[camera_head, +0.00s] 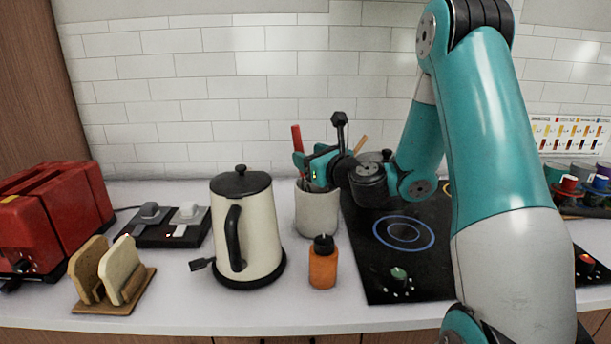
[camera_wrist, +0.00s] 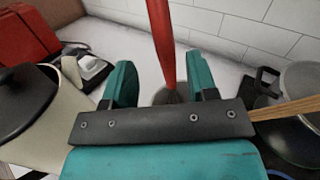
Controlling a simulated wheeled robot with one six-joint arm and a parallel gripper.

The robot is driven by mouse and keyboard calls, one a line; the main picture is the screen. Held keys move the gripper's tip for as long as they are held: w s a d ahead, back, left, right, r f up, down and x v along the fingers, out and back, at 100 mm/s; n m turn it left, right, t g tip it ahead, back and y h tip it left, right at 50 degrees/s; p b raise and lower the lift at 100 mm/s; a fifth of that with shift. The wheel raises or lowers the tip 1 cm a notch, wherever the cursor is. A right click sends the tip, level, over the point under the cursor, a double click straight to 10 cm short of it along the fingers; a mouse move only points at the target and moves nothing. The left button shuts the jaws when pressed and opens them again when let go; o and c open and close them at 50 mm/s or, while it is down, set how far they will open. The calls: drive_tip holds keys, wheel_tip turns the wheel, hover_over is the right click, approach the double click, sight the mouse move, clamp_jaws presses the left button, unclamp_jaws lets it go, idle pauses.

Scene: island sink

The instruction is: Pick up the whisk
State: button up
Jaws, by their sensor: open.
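The whisk (camera_head: 297,138) has a red handle and stands upright in a pale utensil crock (camera_head: 317,213) on the counter. In the wrist view the whisk (camera_wrist: 162,45) runs between the two teal fingers, with its grey lower part just above the gripper's dark crossbar. My gripper (camera_head: 309,165) is above the crock at the whisk. It also shows in the wrist view (camera_wrist: 161,84), with its fingers apart on either side of the handle and a gap visible to each side. The whisk's lower end is hidden in the crock and behind the crossbar.
A wooden utensil (camera_wrist: 285,108) sticks out right of my gripper. A cream kettle (camera_head: 243,230) stands left of the crock and an orange bottle (camera_head: 323,263) in front. A black hob (camera_head: 420,265) is right; a lidded pot (camera_wrist: 300,85) shows there. A red toaster (camera_head: 55,215) is far left.

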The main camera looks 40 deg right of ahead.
sight(301, 148)
drive_tip(key=shift+w+p, duration=0.5)
drive_tip(key=shift+w, duration=0.6)
drive_tip(key=shift+w+d+r+p, duration=0.1)
drive_tip(key=shift+w+r+p, duration=0.15)
drive_tip(key=shift+w+p, duration=0.15)
drive_tip(key=w+p, duration=0.3)
drive_tip(key=shift+w+d+r, duration=0.1)
drive_tip(key=shift+r, duration=0.15)
drive_tip(key=shift+w+f+p, duration=0.25)
drive_tip(key=shift+w+p, duration=0.1)
drive_tip(key=shift+w, duration=0.15)
clamp_jaws()
